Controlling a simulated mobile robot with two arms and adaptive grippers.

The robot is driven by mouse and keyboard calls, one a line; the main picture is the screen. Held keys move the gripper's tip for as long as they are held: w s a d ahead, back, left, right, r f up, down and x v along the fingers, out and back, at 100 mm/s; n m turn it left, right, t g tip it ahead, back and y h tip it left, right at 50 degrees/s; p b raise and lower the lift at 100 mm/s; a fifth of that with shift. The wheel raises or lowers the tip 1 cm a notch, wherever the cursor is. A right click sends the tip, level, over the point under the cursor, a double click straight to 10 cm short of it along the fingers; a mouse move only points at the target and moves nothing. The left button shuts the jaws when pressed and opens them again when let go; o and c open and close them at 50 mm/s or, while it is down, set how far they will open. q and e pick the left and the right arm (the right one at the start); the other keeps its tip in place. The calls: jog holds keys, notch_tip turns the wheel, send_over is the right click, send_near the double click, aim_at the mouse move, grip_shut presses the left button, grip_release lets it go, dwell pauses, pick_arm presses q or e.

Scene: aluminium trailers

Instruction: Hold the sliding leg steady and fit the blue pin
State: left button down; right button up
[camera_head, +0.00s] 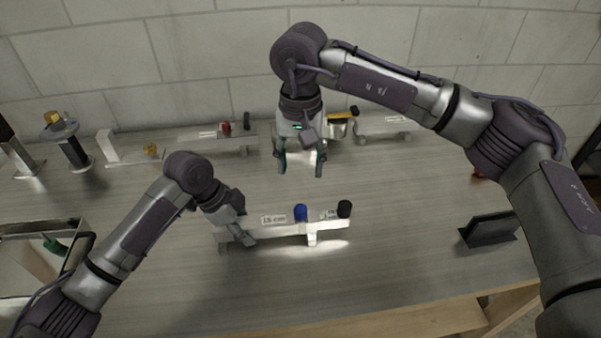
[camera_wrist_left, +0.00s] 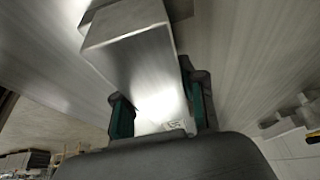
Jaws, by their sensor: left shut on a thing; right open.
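A pale aluminium bar assembly (camera_head: 270,231) lies across the middle of the table, with a label on it and a short leg underneath. The blue pin (camera_head: 300,212) stands upright on it; I cannot tell how deep it sits. A black knob (camera_head: 344,208) is at its right end. My left gripper (camera_head: 243,232) is shut on the left part of the assembly, apparently the sliding leg. The left wrist view shows the square metal profile (camera_wrist_left: 135,60) between the fingers (camera_wrist_left: 163,108). My right gripper (camera_head: 300,164) is open and empty, pointing down behind the blue pin and apart from it.
A dark stand (camera_head: 71,147) is at the back left. A dark block (camera_head: 490,229) lies at right. The table's front is clear.

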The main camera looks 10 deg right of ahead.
dwell(0.3)
pick_arm(q)
jog(key=c, duration=0.6)
grip_release()
